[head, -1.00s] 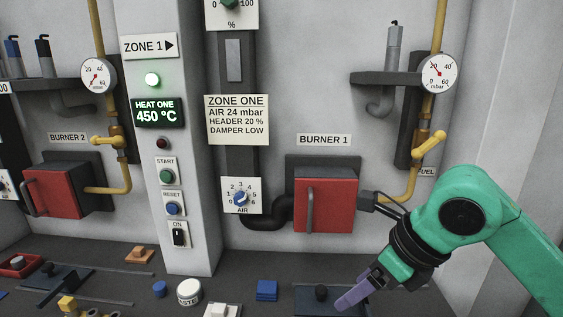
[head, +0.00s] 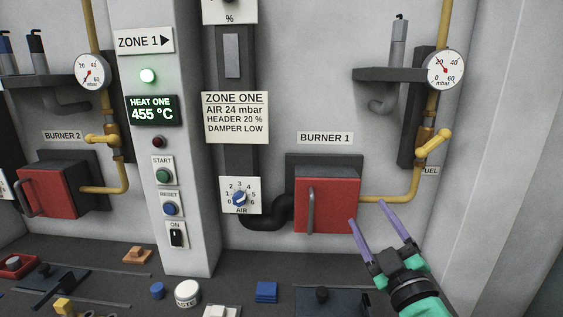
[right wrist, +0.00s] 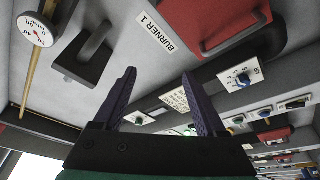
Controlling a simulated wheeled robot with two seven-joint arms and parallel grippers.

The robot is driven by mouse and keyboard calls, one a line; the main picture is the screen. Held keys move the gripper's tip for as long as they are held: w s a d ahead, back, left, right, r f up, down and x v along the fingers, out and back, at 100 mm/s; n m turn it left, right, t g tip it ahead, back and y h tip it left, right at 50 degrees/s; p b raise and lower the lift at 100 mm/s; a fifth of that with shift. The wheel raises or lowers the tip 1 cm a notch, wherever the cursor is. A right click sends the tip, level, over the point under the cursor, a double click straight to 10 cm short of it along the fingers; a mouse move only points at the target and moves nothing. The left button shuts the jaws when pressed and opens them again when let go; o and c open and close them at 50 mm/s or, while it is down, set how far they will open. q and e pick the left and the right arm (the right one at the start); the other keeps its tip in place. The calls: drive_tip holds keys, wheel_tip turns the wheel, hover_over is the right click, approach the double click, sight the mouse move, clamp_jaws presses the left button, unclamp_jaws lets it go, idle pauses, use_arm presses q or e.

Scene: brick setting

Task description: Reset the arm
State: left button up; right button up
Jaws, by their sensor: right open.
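My right gripper (head: 366,213) is at the lower right in the head view, with its two purple fingers spread apart and nothing between them. It points up and left, in front of the lower right of the red Burner 1 box (head: 327,205). The fingers (right wrist: 166,98) also show open and empty in the right wrist view, where the Burner 1 label (right wrist: 157,32) and the red box (right wrist: 215,22) are beyond them. My left gripper is in neither view.
A yellow pipe with a valve handle (head: 433,143) and a gauge (head: 445,69) is on the wall above my right gripper. The panel column (head: 190,250) reads 455 °C with a green lamp lit. Blue blocks (head: 266,291) and a white round tub (head: 187,293) stand on the bench.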

drive_tip(key=s+d+f+m+g+h, duration=0.1)
drive_tip(key=s+d+f+m+g, duration=0.15)
drive_tip(key=f, duration=0.45)
drive_tip(key=s+d+f+m+g+h, duration=0.1)
drive_tip(key=d+f+m+g+h, duration=0.1)
drive_tip(key=f+g, duration=0.35)
drive_tip(key=s+d+f+m+g+h, duration=0.1)
drive_tip(key=s+d+f+m, duration=0.1)
drive_tip(key=f, duration=0.7)
drive_tip(key=s+a+f+m+g+y, duration=0.1)
drive_tip(key=s+f+m+g, duration=0.1)
drive_tip(key=s+f+g, duration=0.95)
drive_tip(key=s+f+t+b, duration=0.1)
drive_tip(key=s+f+b, duration=0.2)
drive_tip(key=f, duration=1.1)
drive_tip(key=s+f+t+b, duration=0.1)
drive_tip(key=s+f+b, duration=0.1)
drive_tip(key=f, duration=1.2)
drive_tip(key=s+d+f+b, duration=0.1)
drive_tip(key=s+f+b, duration=0.1)
drive_tip(key=s+f, duration=0.7)
drive_tip(key=s+d+f+g+b, duration=0.1)
drive_tip(key=s+d+f+b, duration=0.1)
drive_tip(key=s+f, duration=0.7)
wheel_tip(320, 180, down, 3)
drive_tip(key=shift+f+b, duration=0.1)
drive_tip(key=shift+b, duration=0.4)
